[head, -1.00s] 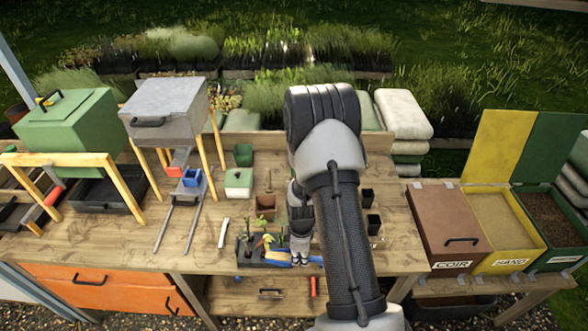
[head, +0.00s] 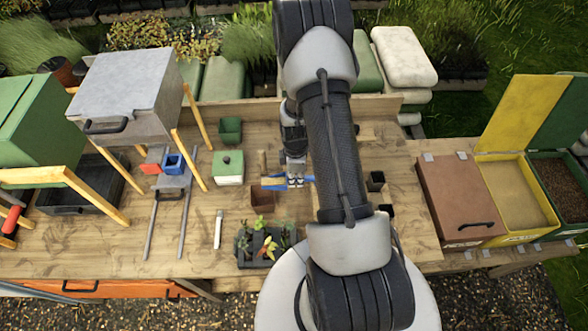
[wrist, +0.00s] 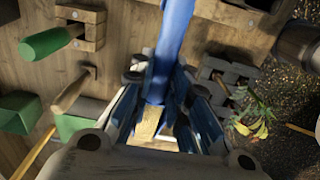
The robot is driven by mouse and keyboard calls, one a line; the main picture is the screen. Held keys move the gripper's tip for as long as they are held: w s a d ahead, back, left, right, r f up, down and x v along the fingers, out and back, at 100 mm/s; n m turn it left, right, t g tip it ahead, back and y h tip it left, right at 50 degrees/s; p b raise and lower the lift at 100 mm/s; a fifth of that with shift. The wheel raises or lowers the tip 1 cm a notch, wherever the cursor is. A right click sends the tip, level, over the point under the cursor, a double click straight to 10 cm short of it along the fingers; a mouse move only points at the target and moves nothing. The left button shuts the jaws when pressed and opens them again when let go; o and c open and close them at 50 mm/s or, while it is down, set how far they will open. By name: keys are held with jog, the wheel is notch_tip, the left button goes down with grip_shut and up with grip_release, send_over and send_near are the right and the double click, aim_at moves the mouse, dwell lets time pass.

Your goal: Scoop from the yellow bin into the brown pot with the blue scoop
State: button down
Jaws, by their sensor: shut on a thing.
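My gripper (head: 295,181) is shut on the blue scoop, above the workbench, close behind and right of the brown pot (head: 263,199). Blue parts of the scoop (head: 275,182) show on both sides of the fingers in the head view. In the wrist view the blue scoop (wrist: 177,38) runs up from between the fingers (wrist: 152,110). A pale tan patch shows between the fingers; I cannot tell what it is. The yellow bin (head: 518,238), with its lid up and sand-coloured fill inside, stands at the far right. Whether the scoop holds anything is unclear.
A seedling tray (head: 243,258) sits in front of the pot. Small black pots (head: 376,181) stand right of my arm. A closed brown bin (head: 455,195) and an open green bin (head: 562,190) flank the yellow bin. A green-lidded box (head: 228,168) is left of the pot.

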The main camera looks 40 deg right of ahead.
aim_at(287, 178)
jog(key=shift+w+a+f+g+h+b, duration=0.2)
jog(key=shift+f+b, duration=0.4)
jog(key=shift+b, duration=1.1)
jog(key=shift+s+d+f+g+h+b, duration=0.1)
jog(key=shift+f+h+b, duration=0.35)
jog(key=shift+b, duration=1.25)
jog(key=shift+w+f+b, duration=0.1)
jog(key=shift+f+b, duration=0.55)
jog(key=shift+b, duration=0.45)
jog(key=shift+w+a+r+g+h+b, duration=0.1)
jog(key=shift+a+r+g+h+b, duration=0.2)
jog(key=shift+b, duration=0.25)
jog(key=shift+w+a+r+g+h+b, duration=0.1)
jog(key=shift+r+g+h+b, duration=0.1)
jog(key=shift+r+h+b, duration=0.3)
jog(key=shift+w+a+r+g+h+b, duration=0.25)
jog(key=shift+a+r+g+h+b, duration=0.15)
jog(key=shift+r, duration=0.1)
jog(key=shift+w+a+r+g+h+b, duration=0.25)
jog(key=shift+r+g+h, duration=0.1)
jog(key=shift+r, duration=0.1)
jog(key=shift+w+a+r+g+h, duration=0.15)
jog(key=shift+a+r+g+h, duration=0.15)
jog(key=shift+h, duration=0.2)
jog(key=shift+w+a+r, duration=0.1)
jog(key=shift+a+r, duration=0.1)
jog(key=shift+r, duration=0.05)
jog(key=shift+w+a+r+g+h, duration=0.25)
jog(key=shift+a+g+h, duration=0.1)
jog(key=shift+h, duration=0.15)
